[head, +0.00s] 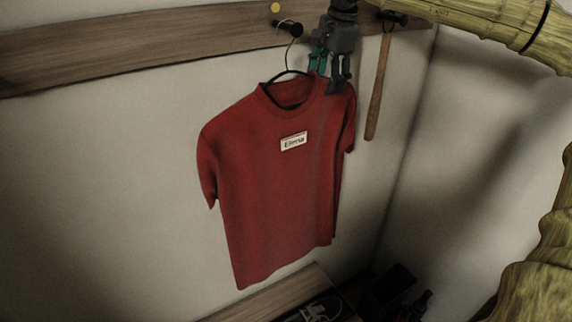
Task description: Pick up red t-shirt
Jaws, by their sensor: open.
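The red t-shirt (275,190) hangs on a dark hanger (290,58) whose hook goes up to a black peg on the wooden rail. A white label with dark lettering (294,142) is on its chest. My gripper (338,88) is open at the shirt's right shoulder, in front of or at the collar's right side. I cannot tell if its fingers touch the cloth. The gripper hides part of that shoulder and the hanger's right end.
The wooden rail (130,52) runs along the wall with black pegs. A long brown wooden stick (378,85) hangs from the peg right of my gripper. A wooden ledge (265,298) and dark items (388,290) are below. The wall left of the shirt is clear.

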